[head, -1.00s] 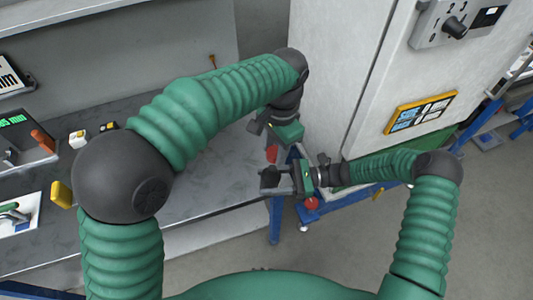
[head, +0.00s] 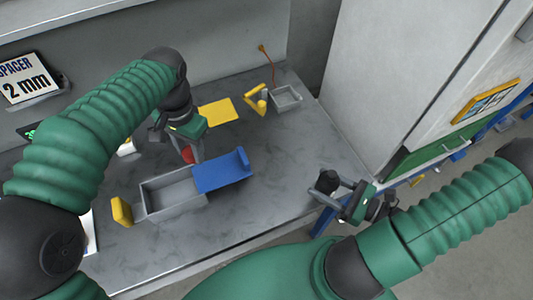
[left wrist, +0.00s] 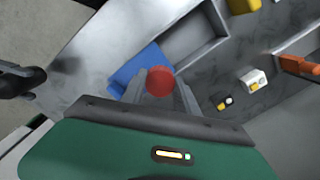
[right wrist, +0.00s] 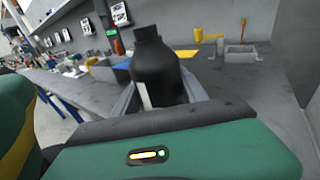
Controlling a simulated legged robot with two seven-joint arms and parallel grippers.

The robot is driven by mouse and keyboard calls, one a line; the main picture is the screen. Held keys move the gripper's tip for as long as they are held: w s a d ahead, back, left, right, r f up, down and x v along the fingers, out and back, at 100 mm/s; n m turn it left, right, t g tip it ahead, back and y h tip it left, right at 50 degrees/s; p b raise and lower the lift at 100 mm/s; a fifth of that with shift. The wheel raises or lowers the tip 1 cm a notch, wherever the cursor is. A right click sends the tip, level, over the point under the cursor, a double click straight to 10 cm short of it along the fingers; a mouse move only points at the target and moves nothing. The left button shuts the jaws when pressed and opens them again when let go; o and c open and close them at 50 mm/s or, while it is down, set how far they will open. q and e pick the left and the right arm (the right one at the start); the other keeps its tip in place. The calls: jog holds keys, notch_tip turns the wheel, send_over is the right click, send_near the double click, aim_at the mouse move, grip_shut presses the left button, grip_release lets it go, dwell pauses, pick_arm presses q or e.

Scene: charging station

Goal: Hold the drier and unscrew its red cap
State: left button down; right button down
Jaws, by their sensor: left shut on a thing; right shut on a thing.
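The red cap (head: 188,155) is between the fingers of my left gripper (head: 193,152), above the workbench behind a grey bin. In the left wrist view, the round red cap (left wrist: 160,81) sits between the fingertips. My right gripper (head: 338,200) is shut on the drier (head: 327,182) near the bench's front right edge. In the right wrist view the drier (right wrist: 158,70) is a black bottle, roughly upright, with a white strip on its side. Its dark neck shows no red cap. The cap and the drier are well apart.
A grey bin (head: 147,198) with a blue panel (head: 222,172) at its right stands on the workbench (head: 280,205). A yellow plate (head: 215,112), yellow holder (head: 257,100) and small grey tray (head: 299,98) lie behind. A white cabinet (head: 400,70) stands at right.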

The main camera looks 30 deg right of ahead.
jog(key=w+d, duration=0.1)
jog(key=w, duration=0.4)
jog(key=w+d, duration=0.1)
jog(key=w, duration=0.4)
jog(key=w+d+f, duration=0.1)
jog(key=w, duration=0.4)
jog(key=shift+w+d+f, duration=0.1)
jog(key=shift+w, duration=0.05)
notch_tip(320, 180, down, 3)
jog(key=shift+d+f+b, duration=0.15)
jog(key=shift+b, duration=0.15)
jog(key=shift+d+f, duration=0.3)
jog(key=shift+d, duration=0.1)
jog(key=c, duration=1)
grip_release()
jog(key=shift+c, duration=0.2)
jog(key=o, duration=0.4)
jog(key=shift+a, duration=0.15)
jog(key=shift+a+r, duration=0.15)
